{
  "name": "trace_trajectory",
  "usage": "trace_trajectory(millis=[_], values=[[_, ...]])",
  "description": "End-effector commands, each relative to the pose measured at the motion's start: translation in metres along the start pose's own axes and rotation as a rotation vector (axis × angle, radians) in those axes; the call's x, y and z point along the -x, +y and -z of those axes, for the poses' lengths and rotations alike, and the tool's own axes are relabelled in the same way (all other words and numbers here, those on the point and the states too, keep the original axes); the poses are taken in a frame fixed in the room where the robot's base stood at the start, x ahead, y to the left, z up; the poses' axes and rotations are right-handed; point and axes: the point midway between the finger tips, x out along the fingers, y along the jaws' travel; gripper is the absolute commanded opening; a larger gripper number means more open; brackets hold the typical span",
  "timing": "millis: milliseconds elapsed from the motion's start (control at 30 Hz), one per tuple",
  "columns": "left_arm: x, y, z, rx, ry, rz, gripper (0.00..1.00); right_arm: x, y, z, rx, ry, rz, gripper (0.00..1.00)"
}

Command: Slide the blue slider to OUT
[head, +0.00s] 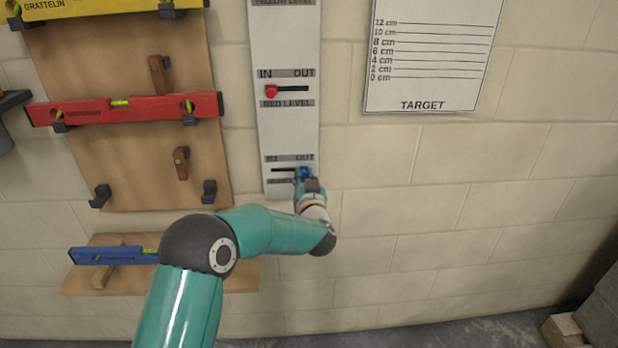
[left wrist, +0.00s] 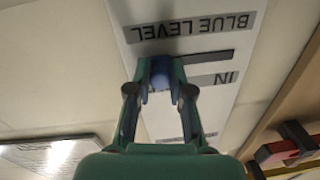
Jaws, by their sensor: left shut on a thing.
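The blue slider (head: 305,172) is on a white wall panel (head: 284,130), at the right part of its black slot, below the OUT label. My left gripper (head: 306,179) is at the panel with its fingers around the slider. In the left wrist view, the blue slider knob (left wrist: 160,76) is between the two closed fingers (left wrist: 160,80). The bare slot (left wrist: 208,57) runs from the knob toward the IN label (left wrist: 228,77). The gripper hides the slot's OUT end there. My right gripper is out of view.
A red slider (head: 271,91) stands at the IN end of its slot higher on the panel. Left are a red level (head: 90,110) on a wooden board and a blue level (head: 115,254) on a lower board, partly behind my arm. A target sheet (head: 430,60) hangs right.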

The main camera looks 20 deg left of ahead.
Motion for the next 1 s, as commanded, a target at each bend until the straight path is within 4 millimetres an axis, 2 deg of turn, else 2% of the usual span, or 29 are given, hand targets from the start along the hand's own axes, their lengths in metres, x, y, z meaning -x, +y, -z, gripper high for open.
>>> trace_trajectory(millis=[67, 100, 233, 267, 667, 867, 1000], values=[[0.002, 0.006, -0.001, -0.002, -0.002, -0.014, 0.0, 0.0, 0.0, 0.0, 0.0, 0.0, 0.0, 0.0], [0.003, 0.006, -0.001, -0.002, -0.002, -0.014, 0.24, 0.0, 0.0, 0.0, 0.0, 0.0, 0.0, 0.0], [0.003, 0.006, -0.001, -0.002, -0.002, -0.014, 0.45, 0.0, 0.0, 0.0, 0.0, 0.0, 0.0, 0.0], [0.002, 0.005, -0.001, -0.002, -0.002, -0.013, 0.47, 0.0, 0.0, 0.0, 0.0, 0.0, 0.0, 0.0], [0.007, 0.003, 0.0, -0.002, -0.002, -0.009, 0.47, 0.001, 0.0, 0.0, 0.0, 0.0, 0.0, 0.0], [0.032, 0.004, 0.0, -0.002, -0.002, -0.011, 0.47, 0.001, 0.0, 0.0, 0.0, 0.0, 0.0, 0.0], [0.06, 0.003, -0.001, -0.002, -0.002, -0.011, 0.47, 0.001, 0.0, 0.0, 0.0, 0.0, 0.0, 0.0]])
